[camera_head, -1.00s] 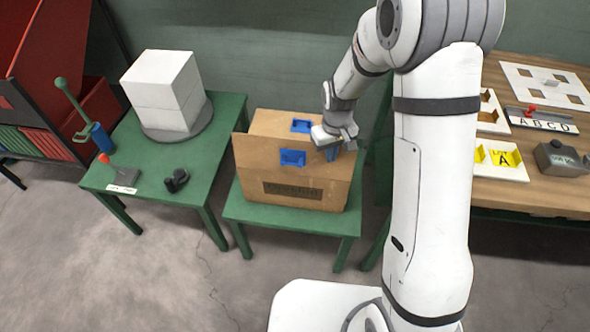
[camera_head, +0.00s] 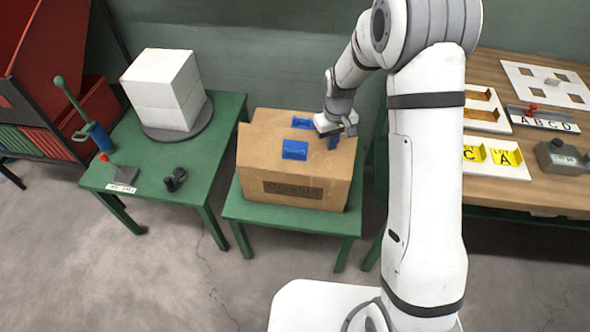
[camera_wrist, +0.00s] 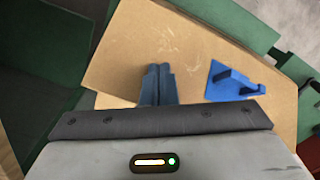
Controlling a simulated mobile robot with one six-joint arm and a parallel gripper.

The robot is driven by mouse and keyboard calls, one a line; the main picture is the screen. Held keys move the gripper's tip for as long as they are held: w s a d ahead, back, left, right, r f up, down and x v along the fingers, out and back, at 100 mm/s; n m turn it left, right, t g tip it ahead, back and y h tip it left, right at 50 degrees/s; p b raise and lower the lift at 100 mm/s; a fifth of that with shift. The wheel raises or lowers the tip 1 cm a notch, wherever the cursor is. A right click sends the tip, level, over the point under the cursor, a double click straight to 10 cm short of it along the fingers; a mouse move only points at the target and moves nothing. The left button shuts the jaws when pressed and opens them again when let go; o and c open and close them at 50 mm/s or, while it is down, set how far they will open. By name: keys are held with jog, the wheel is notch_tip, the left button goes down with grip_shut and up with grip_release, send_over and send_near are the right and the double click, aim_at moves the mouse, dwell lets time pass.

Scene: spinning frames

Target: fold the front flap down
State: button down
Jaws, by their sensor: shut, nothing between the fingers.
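The cardboard box (camera_head: 300,192) stands on a small green table, with dark lettering on its near face. Its front flap (camera_head: 262,150) lies about flat over the top and carries a blue handle tab (camera_head: 295,150). A second blue tab (camera_head: 302,123) sits farther back on the box top. My gripper (camera_head: 332,143) is at the right part of the box top. In the wrist view my gripper's fingers (camera_wrist: 157,85) are together and empty, over brown cardboard (camera_wrist: 190,45), with a blue tab (camera_wrist: 232,83) to their right. I cannot tell whether the fingertips touch the cardboard.
The small green table (camera_head: 275,216) shows a narrow bare strip before the box. A left green table (camera_head: 150,200) holds a white block (camera_head: 165,90), a blue-and-green tool (camera_head: 95,132) and small dark parts. A wooden bench (camera_head: 520,193) with labelled trays stands right.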

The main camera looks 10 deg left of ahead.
jog(key=shift+w+f, duration=0.25)
jog(key=shift+w, duration=0.3)
jog(key=shift+w+d+f+b, duration=0.15)
jog(key=shift+w+f+b, duration=0.95)
jog(key=shift+w+f, duration=0.6)
jog(key=shift+w+f+b, duration=0.2)
jog(key=shift+f+b, duration=0.25)
jog(key=shift+f, duration=0.25)
jog(key=shift+w+f+b, duration=0.2)
jog(key=shift+f+b, duration=0.25)
jog(key=shift+f, duration=0.2)
jog(key=shift+w+f+b, duration=0.2)
jog(key=shift+f+b, duration=0.25)
jog(key=shift+f, duration=0.4)
jog(key=shift+s+f, duration=0.1)
